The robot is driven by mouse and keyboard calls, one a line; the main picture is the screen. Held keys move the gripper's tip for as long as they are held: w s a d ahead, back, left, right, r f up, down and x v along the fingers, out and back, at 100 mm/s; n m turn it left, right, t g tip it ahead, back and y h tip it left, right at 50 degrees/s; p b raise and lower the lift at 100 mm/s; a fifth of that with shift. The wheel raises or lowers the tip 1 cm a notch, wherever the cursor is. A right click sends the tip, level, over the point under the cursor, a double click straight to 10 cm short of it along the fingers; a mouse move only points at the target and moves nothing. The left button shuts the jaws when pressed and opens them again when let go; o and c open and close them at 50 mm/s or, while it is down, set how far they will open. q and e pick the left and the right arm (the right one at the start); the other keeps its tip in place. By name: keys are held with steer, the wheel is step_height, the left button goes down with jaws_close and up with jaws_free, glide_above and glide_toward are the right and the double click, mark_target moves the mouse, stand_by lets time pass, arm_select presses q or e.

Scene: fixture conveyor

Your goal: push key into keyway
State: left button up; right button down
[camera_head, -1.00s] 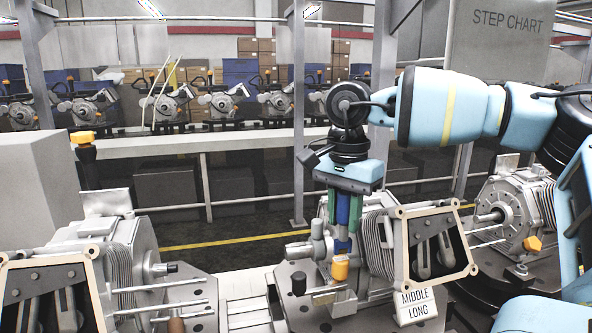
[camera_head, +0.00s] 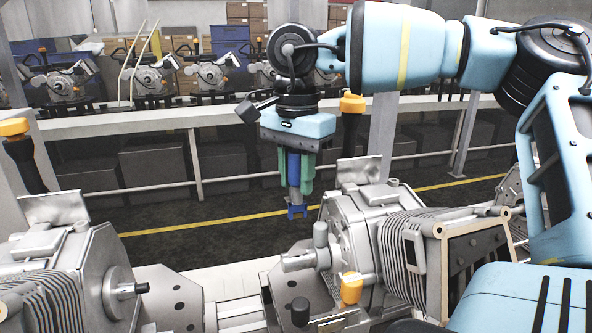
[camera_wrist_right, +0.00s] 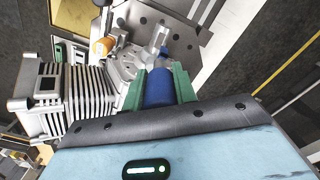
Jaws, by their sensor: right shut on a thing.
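My right gripper (camera_head: 294,186) has green fingers and points down. It is shut on a blue tool (camera_head: 297,211) with a small forked tip. The tool hangs in the air, left of a grey machine (camera_head: 350,225) in the picture. A shaft with a dark tip (camera_head: 133,289) sticks out of the left machine. I cannot make out the key or keyway. My left gripper is out of view.
An orange knob (camera_head: 351,288) and a black knob (camera_head: 300,311) stand near the silver cylinder. Posts with yellow caps (camera_head: 352,103) rise behind the machines. A long rail (camera_head: 160,119) crosses the back. The dark floor (camera_head: 225,205) behind the gripper is open.

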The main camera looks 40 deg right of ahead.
mark_target(297, 204)
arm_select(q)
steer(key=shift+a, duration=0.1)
arm_select(e)
steer(key=shift+s+a, duration=0.1)
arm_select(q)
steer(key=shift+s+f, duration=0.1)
arm_select(e)
steer(key=shift+f+b, duration=0.6)
steer(key=shift+f, duration=0.3)
steer(key=shift+f+b, duration=0.65)
steer(key=shift+f, duration=0.8)
steer(key=shift+f+b, duration=0.55)
steer(key=shift+f, duration=0.5)
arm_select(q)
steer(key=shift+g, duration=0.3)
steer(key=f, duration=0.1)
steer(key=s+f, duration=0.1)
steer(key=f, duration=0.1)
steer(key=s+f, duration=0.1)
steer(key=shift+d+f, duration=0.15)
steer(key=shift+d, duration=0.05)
arm_select(e)
steer(key=shift+f, duration=0.15)
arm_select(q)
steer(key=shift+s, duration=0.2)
